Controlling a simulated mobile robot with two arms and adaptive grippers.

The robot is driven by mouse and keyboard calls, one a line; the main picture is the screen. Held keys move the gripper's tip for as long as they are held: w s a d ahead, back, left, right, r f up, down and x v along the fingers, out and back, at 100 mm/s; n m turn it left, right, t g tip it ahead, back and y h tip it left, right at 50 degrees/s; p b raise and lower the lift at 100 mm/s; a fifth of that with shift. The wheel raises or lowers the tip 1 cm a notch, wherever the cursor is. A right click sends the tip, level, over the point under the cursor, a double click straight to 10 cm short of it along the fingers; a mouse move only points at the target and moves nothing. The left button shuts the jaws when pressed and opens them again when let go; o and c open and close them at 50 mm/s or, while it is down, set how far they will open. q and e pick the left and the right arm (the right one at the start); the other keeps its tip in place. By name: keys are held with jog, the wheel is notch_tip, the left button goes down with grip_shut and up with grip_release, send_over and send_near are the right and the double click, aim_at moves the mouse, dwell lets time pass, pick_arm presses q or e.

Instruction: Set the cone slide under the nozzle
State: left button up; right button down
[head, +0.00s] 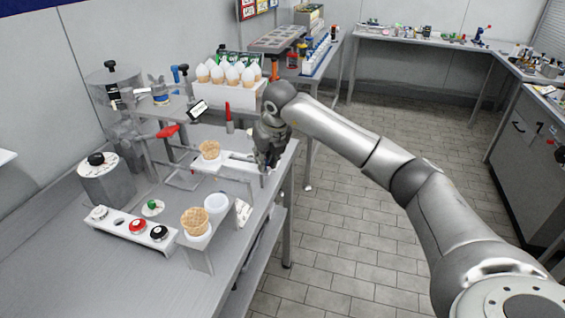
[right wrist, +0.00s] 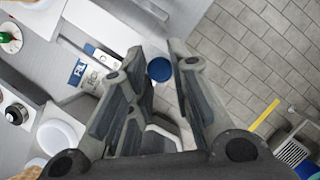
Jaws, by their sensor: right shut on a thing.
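The cone slide (head: 230,171) is a pale, narrow piece beside the dispenser in the head view, with a waffle cone (head: 210,149) upright near its left end. My right gripper (head: 267,163) is at the slide's right end, pointing down and shut on it; the fingers hide the grasped part. The grey dispenser with a red lever (head: 167,132) stands left of the cone. I cannot clearly make out its nozzle opening. My left gripper is out of view.
Nearer on the bench, a second waffle cone (head: 195,221) sits in a stand beside a white cup (head: 216,203). A button panel (head: 130,226) lies left of them. A white rack of cones (head: 229,93) stands behind. Open floor lies to the right.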

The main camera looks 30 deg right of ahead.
jog(key=shift+w+a, duration=0.4)
jog(key=shift+w, duration=0.15)
jog(key=shift+r, duration=0.1)
jog(key=c, duration=1.3)
grip_release()
jog(key=shift+s, duration=0.1)
jog(key=v, duration=1.2)
